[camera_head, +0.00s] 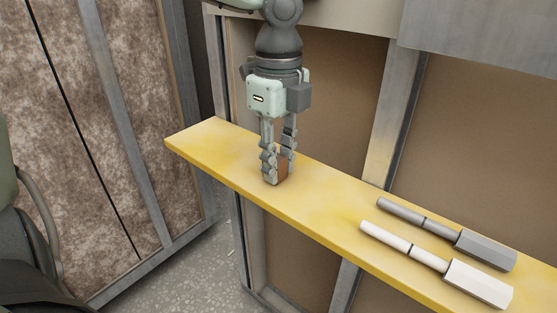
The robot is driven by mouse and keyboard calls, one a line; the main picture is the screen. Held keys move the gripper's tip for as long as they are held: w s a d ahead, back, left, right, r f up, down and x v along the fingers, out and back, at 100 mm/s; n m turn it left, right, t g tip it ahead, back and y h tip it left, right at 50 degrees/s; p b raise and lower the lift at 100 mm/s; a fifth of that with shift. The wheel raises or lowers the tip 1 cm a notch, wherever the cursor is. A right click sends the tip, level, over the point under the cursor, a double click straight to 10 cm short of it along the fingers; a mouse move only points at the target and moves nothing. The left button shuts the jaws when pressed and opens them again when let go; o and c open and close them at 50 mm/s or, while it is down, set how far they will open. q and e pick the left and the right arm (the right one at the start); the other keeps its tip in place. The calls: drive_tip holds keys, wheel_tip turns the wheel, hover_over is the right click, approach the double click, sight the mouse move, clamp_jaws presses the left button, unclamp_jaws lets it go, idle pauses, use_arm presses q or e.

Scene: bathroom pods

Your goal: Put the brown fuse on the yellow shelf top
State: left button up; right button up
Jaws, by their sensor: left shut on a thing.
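The brown fuse (284,170) is a small brown block, partly hidden behind the fingers of my left gripper (278,171). My left gripper points straight down and is shut on the fuse. The fuse is at the yellow shelf top (330,204), toward its left end; its lower edge looks at or very near the surface, and I cannot tell if it touches. My right gripper is not in view.
A grey handled tool (484,249) and a white handled tool (479,283) lie side by side on the right part of the shelf. The shelf between them and my gripper is clear. Metal posts (397,110) and brown wall panels stand behind.

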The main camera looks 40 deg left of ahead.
sight(279, 159)
use_arm(q)
drive_tip(key=o, duration=0.9)
drive_tip(key=shift+o, duration=0.2)
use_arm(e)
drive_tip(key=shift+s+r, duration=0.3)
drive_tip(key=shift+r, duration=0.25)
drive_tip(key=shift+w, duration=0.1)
use_arm(q)
drive_tip(key=shift+r, duration=0.2)
wheel_tip(279, 159, up, 12)
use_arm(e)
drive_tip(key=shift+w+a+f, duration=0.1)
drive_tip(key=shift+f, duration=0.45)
use_arm(q)
drive_tip(key=shift+f, duration=0.1)
